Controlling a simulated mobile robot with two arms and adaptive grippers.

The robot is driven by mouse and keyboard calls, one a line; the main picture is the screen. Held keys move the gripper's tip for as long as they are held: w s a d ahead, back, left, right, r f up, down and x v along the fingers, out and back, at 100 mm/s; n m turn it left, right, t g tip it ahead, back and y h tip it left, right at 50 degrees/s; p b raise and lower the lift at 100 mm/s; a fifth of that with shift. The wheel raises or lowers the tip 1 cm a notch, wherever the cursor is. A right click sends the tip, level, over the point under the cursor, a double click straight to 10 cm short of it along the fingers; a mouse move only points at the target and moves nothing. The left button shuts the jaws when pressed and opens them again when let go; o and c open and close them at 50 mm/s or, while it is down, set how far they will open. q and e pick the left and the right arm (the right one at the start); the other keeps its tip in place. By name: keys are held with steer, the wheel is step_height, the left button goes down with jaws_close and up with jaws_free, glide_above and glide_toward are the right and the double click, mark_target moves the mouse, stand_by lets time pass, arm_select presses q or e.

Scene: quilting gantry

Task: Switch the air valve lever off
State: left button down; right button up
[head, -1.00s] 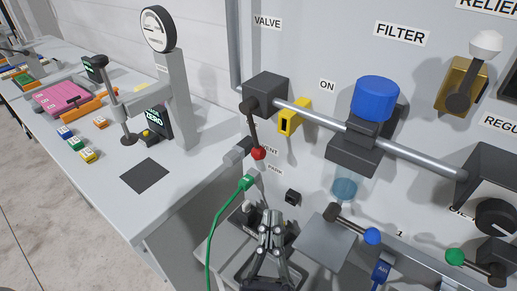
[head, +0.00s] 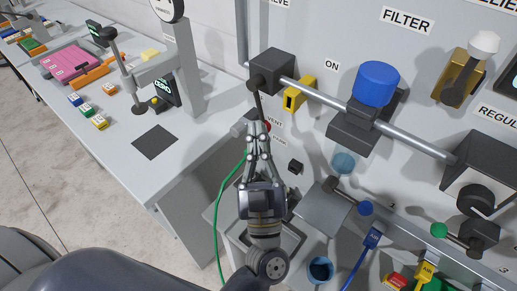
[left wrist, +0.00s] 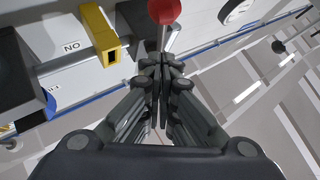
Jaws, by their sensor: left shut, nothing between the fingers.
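The air valve (head: 270,71) is a dark block on the pale panel, under the VALVE label. My right gripper is out of view.
A yellow bracket (head: 298,94) sticks out right of the lever; it also shows in the left wrist view (left wrist: 100,34). A metal pipe (head: 324,101) runs right to the blue-topped filter (head: 374,84). A green hose (head: 221,195) hangs left of the gripper. The bench (head: 193,146) stands left.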

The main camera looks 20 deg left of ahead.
arm_select(q)
steer(key=shift+w+a+f, duration=0.1)
steer(key=shift+w+a, duration=0.05)
steer(key=shift+w, duration=0.35)
steer(key=shift+w+a+f, duration=0.1)
steer(key=shift+w, duration=0.35)
steer(key=m+t+h, duration=0.1)
steer(key=m, duration=0.1)
steer(key=a+m+t+h+b, duration=0.1)
steer(key=m+h, duration=0.1)
steer(key=a+f+m+t+h, duration=0.1)
steer(key=shift+w+m+t+h, duration=0.3)
steer(key=shift+w+m, duration=0.05)
steer(key=shift+m, duration=0.05)
steer(key=shift+d, duration=0.1)
